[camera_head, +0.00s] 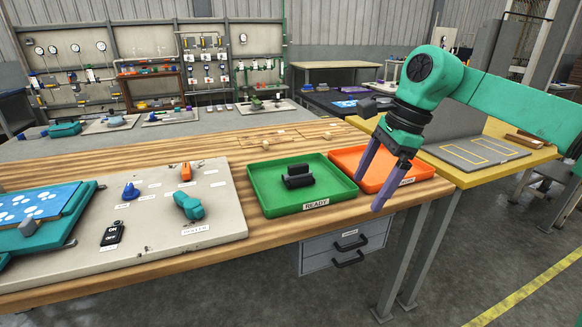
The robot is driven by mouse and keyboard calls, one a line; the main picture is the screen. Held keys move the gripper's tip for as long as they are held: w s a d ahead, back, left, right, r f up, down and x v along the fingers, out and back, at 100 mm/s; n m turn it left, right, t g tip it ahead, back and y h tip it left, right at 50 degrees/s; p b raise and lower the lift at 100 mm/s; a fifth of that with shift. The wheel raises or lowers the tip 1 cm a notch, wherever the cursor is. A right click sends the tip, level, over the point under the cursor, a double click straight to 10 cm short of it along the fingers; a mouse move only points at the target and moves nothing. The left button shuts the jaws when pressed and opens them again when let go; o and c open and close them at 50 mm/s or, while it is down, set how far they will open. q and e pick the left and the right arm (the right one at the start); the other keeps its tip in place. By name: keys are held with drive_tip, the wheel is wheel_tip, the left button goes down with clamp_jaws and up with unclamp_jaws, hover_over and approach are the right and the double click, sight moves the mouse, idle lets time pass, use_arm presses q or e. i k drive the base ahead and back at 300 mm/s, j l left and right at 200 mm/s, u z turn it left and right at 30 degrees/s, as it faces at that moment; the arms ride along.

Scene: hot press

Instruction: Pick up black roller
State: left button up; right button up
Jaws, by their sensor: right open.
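A dark, blocky object (298,176), which may be the black roller, lies in the green tray (263,206) labelled READY. A flat black piece with white markings (112,233) lies on the pale board at the left. A teal object (188,205) lies near a small label on that board that seems to read ROLLER. My right gripper (368,194) is open and empty, its purple fingers pointing down over the front of the orange tray (414,175), to the right of the green tray. My left gripper is not in view.
The pale board (160,200) also bears an orange tool (187,171) and a small blue piece (131,191). A blue-topped teal device (45,208) is at the far left. A yellow table (465,179) adjoins at right.

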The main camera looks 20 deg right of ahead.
sight(299, 170)
drive_tip(key=i, duration=1.15)
